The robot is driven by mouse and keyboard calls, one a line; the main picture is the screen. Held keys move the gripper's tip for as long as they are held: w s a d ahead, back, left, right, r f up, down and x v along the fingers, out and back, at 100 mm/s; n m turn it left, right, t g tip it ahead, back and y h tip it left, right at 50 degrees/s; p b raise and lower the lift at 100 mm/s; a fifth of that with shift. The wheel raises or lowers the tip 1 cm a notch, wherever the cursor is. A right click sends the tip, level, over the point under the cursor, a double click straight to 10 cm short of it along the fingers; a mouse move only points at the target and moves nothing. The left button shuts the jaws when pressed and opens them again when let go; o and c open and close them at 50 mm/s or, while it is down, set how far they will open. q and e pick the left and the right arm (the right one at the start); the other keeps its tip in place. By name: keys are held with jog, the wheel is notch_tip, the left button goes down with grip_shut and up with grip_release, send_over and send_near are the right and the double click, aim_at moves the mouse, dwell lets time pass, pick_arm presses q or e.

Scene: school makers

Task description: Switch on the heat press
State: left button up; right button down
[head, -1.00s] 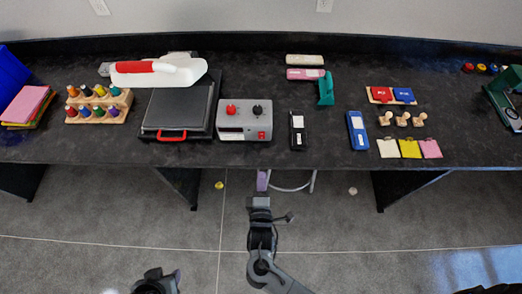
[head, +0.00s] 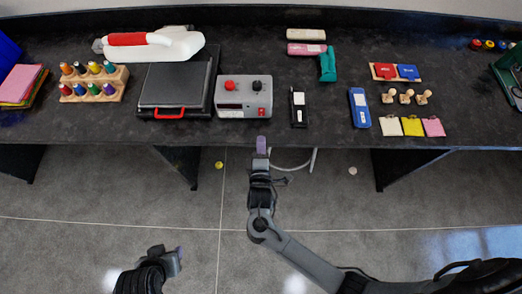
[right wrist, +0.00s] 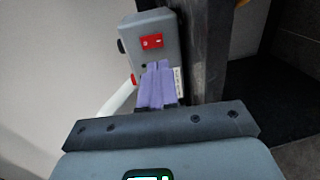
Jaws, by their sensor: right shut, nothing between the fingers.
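The heat press (head: 178,88) is a dark flat press with a red front handle, at the left-middle of the table. Beside it on the right is its grey control box (head: 234,107) with a red and a black knob. A red rocker switch (head: 262,112) is on the box's front; it also shows in the right wrist view (right wrist: 152,41). My right gripper (head: 261,144), with purple fingers, is shut and empty at the table's front edge, below the switch and apart from it. My left gripper (head: 174,259) is low in the head view; its jaws are unclear.
A black device (head: 299,107) and a blue device (head: 360,108) lie right of the box. A bottle rack (head: 95,83) stands left. The table's front edge is close to my right gripper.

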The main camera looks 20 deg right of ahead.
aim_at(262, 115)
jog(key=b+x, duration=0.1)
jog(key=x, duration=0.8)
jog(key=shift+w+d+b, duration=0.1)
jog(key=shift+w+b, duration=0.05)
jog(key=shift+b, duration=0.25)
pick_arm(q)
notch_tip(262, 115, down, 2)
jog(key=shift+a+f, duration=0.1)
jog(key=shift+a, duration=0.05)
